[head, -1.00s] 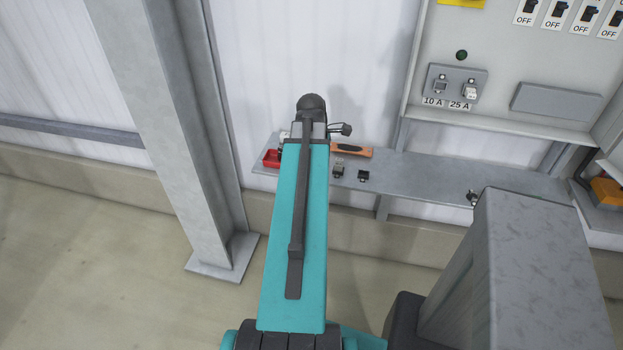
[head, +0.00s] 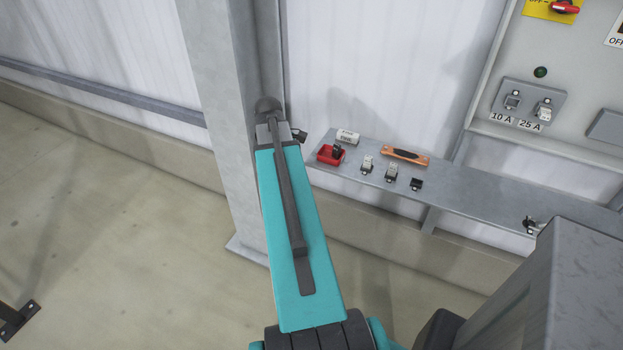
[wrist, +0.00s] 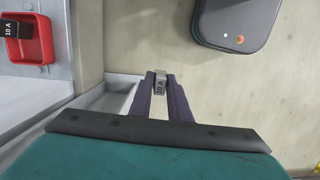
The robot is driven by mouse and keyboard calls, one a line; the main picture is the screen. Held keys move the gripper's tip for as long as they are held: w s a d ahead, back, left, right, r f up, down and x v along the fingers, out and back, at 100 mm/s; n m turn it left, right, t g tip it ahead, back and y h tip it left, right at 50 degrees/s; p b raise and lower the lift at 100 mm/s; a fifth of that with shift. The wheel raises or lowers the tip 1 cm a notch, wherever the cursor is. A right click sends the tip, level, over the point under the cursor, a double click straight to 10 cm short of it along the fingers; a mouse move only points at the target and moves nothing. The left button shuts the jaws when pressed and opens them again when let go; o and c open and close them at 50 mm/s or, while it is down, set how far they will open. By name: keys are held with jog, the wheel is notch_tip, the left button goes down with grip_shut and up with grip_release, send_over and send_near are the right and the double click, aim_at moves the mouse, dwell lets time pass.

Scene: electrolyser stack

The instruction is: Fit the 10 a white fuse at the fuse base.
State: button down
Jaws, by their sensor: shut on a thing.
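In the wrist view my gripper (wrist: 160,86) is shut on a small pale fuse marked 10 A (wrist: 160,77), held at the fingertips. The fuse base (head: 528,104) is on the panel at the upper right. Its left place, labelled 10 A (head: 512,101), shows no white fuse body. Its right place, labelled 25 A, holds a white fuse (head: 544,110). My gripper is well to the left of the base, off the shelf's left end.
The shelf (head: 470,198) carries a red tray (head: 326,153) with a black 10 A piece, a white box (head: 347,137), an orange-handled tool (head: 405,155), two pale fuses (head: 367,164) and a black part (head: 416,184). A steel column stands behind my arm. A dark box (wrist: 235,22) shows in the wrist view.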

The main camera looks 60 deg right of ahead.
jog(key=w+a+f, duration=0.1)
jog(key=w+a, duration=0.6)
jog(key=a, duration=0.3)
jog(key=w+a+f, duration=0.1)
jog(key=w+a, duration=0.6)
jog(key=a, duration=0.2)
jog(key=w+a, duration=0.2)
jog(key=a, duration=0.9)
jog(key=w+a+f, duration=0.1)
jog(key=w+a, duration=0.1)
jog(key=a, duration=0.9)
jog(key=shift+w+a+f+m, duration=0.3)
jog(key=shift+w+a+m, duration=0.05)
jog(key=shift+a+m, duration=0.05)
